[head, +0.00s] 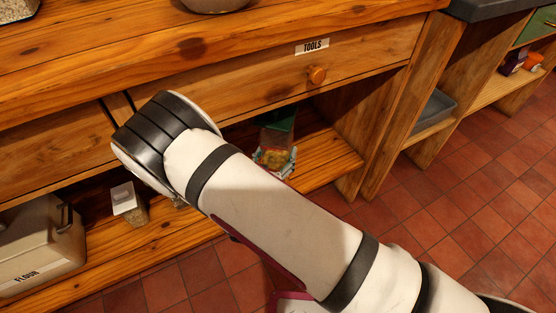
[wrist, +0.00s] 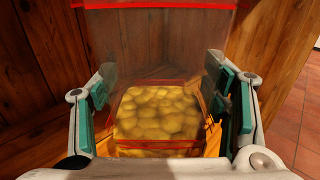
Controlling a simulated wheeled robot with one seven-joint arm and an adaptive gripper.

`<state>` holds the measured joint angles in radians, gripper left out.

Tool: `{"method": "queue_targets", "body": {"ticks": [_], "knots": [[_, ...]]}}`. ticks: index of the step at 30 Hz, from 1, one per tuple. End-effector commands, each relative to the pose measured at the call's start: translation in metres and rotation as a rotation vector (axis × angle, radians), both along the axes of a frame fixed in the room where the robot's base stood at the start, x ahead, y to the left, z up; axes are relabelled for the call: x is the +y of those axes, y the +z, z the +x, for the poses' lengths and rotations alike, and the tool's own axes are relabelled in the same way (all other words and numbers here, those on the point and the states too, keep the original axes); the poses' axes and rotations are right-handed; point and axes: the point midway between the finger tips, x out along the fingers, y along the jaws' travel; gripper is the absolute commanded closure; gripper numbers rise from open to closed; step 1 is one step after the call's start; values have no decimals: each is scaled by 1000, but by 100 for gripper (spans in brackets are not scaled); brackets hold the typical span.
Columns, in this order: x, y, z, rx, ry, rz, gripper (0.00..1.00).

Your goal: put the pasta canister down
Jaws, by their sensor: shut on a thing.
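The pasta canister (head: 272,157) is a clear container with a dark green top, partly filled with yellow pasta. In the head view it is in the open space under the drawer, partly hidden by my arm. In the wrist view the canister (wrist: 158,112) fills the middle, with red edges around its clear walls. My gripper (wrist: 166,92) is shut on it, with one teal-padded finger on each side. A finger also shows beside the canister in the head view. I cannot tell whether its base touches the lower shelf (head: 325,160).
A drawer marked TOOLS (head: 345,60) with a round knob is above the canister. An upright wooden panel (head: 362,125) closes the shelf on the right. A flour bin (head: 38,250) and a small jar (head: 128,205) stand farther left. Bare shelf shows right of the canister.

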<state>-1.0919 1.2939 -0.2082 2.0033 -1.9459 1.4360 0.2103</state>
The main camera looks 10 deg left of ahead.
Motion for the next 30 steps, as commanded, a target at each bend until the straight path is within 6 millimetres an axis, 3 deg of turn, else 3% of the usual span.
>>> {"method": "queue_targets", "body": {"ticks": [4, 12, 25, 26, 28, 30], "knots": [[-5, -1, 13, -5, -3, 1, 80], [-4, -35, 12, -3, -1, 0, 80], [-4, -38, 12, -4, -1, 1, 80], [-4, -39, 11, -1, -1, 1, 24], [-4, -38, 11, -1, -1, 1, 11], [-4, -38, 11, -1, -1, 1, 11]]}}
